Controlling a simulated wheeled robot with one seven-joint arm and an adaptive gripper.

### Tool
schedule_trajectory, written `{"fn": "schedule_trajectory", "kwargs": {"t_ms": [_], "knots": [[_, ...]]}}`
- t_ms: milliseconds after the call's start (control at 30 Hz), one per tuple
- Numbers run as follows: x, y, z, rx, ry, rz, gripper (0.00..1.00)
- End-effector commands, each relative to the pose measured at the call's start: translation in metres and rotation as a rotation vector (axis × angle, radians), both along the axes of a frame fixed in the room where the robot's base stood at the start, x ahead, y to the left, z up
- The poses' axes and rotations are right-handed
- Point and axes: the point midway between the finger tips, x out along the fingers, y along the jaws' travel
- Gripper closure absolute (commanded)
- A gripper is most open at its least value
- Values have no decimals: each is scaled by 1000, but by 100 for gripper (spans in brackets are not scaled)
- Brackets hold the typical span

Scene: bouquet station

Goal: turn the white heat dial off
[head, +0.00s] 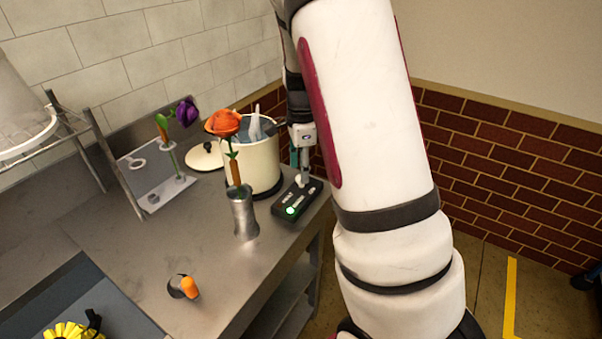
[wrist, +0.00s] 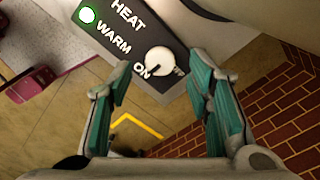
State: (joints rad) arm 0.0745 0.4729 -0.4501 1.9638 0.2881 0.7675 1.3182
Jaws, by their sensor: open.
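The white heat dial (wrist: 159,61) sits on the black control box (wrist: 150,28) marked HEAT, WARM and ON. The dial's small nub points toward the lower right in the wrist view. A round green light (wrist: 87,15) glows on the box. In the head view the box (head: 285,211) lies at the right edge of the steel table, with the dial (head: 299,183) near its far end. My gripper (wrist: 158,66) is open, with teal-padded fingers on either side of the dial in the wrist view. I cannot tell whether they touch it. My gripper also shows above the box (head: 301,163).
A cream pot (head: 257,166) stands just left of the box. A metal vase (head: 243,216) with an orange flower (head: 224,123) stands in front of the pot. A flower stand (head: 160,193) is farther left. The table's front middle is mostly clear.

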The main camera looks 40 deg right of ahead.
Motion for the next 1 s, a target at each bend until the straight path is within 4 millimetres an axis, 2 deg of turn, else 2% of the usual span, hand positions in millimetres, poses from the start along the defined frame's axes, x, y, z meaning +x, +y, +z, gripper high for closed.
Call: {"fn": "schedule_trajectory", "kwargs": {"t_ms": [200, 533, 567, 700, 767, 1000], "knots": [[0, 0, -21, 0, 1, 0, 54], [0, 0, -24, 0, -1, 1, 54], [0, 0, -24, 0, -1, 1, 56], [0, 0, -24, 0, -1, 1, 88], [0, 0, -24, 1, 0, 1, 100], [0, 0, -24, 1, 0, 10, 100]]}}
